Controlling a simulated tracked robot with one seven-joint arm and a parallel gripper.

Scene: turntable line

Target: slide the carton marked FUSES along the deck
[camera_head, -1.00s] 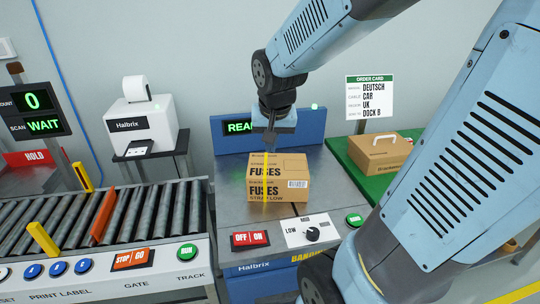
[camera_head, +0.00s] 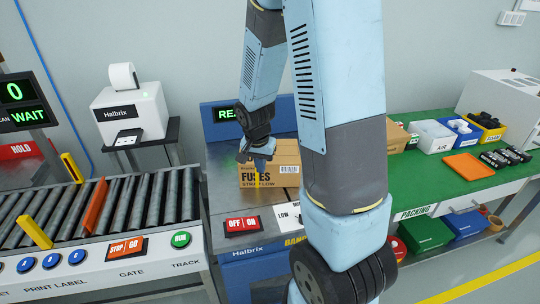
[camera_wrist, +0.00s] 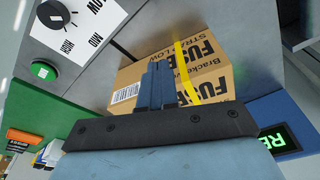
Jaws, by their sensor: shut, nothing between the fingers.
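The carton marked FUSES (camera_head: 282,177) is a brown box sitting on the grey deck (camera_head: 225,203) of the Halbrix machine. In the wrist view the carton (camera_wrist: 130,73) shows its barcode label and printed side, with a yellow strap (camera_wrist: 187,72) around it. My gripper (camera_head: 260,166) is low over the carton in the head view, hiding part of its left half. Its fingers (camera_wrist: 158,68) are shut and empty, and overlap the carton in the wrist view. I cannot tell whether they touch it.
A roller conveyor (camera_head: 140,205) with an orange gate is left of the deck. A printer (camera_head: 128,112) stands behind it. OFF/ON buttons (camera_head: 243,225) and a dial panel (camera_head: 288,215) line the deck's front. A green packing table (camera_head: 425,180) with bins is right; my arm hides part of the deck.

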